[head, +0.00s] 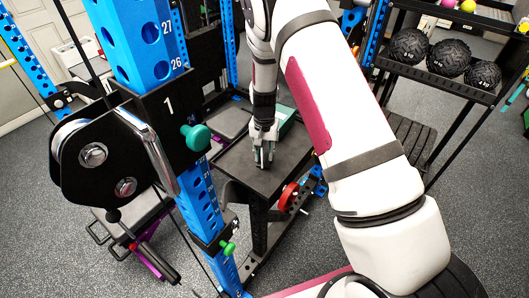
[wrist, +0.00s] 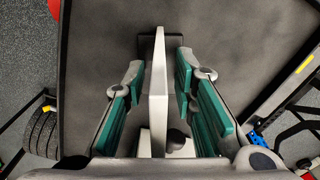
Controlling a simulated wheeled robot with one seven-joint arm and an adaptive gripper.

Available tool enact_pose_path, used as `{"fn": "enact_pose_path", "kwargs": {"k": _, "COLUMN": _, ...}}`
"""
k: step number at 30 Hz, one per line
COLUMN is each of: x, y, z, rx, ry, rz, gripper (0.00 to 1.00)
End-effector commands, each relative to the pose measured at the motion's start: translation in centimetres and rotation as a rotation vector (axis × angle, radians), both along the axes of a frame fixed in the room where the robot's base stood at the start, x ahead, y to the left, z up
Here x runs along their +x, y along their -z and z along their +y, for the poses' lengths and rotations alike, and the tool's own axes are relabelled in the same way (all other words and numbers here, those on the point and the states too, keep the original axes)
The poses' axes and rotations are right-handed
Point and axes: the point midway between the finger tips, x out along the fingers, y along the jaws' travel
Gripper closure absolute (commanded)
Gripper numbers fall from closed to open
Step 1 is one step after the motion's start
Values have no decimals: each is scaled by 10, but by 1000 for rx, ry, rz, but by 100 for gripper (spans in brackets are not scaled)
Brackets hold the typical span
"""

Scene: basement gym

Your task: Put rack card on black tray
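The rack card, a thin white panel (wrist: 158,85), stands nearly edge-on between the fingers of my gripper (wrist: 160,75) in the wrist view. A small gap shows on each side between the card and the green finger pads, so the gripper looks open around it. A small black piece (wrist: 146,47) lies by the card's far end; I cannot tell whether it is the card's base. In the head view, my gripper (head: 264,163) points down over the black tray-like top (head: 243,167) of a low stand. The card cannot be made out there.
A green box (head: 284,117) sits at the back of the stand's top. A blue rack post (head: 150,45) with a black pulley block (head: 105,155) rises close on the left. Black balls (head: 450,57) rest on a rack at right. Much of the black top is bare.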

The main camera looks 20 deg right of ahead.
Motion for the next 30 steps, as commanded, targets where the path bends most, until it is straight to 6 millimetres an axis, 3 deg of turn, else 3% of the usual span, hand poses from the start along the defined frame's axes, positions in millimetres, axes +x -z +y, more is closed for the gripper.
{"fn": "enact_pose_path", "kwargs": {"k": 6, "x": 0, "y": -1, "z": 0, "rx": -1, "ry": 0, "rz": -1, "gripper": 75}}
{"fn": "enact_pose_path", "kwargs": {"k": 11, "x": 1, "y": -14, "z": 0, "rx": 0, "ry": 0, "rz": -2, "gripper": 75}}
{"fn": "enact_pose_path", "kwargs": {"k": 24, "x": 2, "y": -98, "z": 1, "rx": 0, "ry": 0, "rz": -4, "gripper": 75}}
{"fn": "enact_pose_path", "kwargs": {"k": 30, "x": 1, "y": -119, "z": 1, "rx": 0, "ry": -1, "rz": -1, "gripper": 75}}
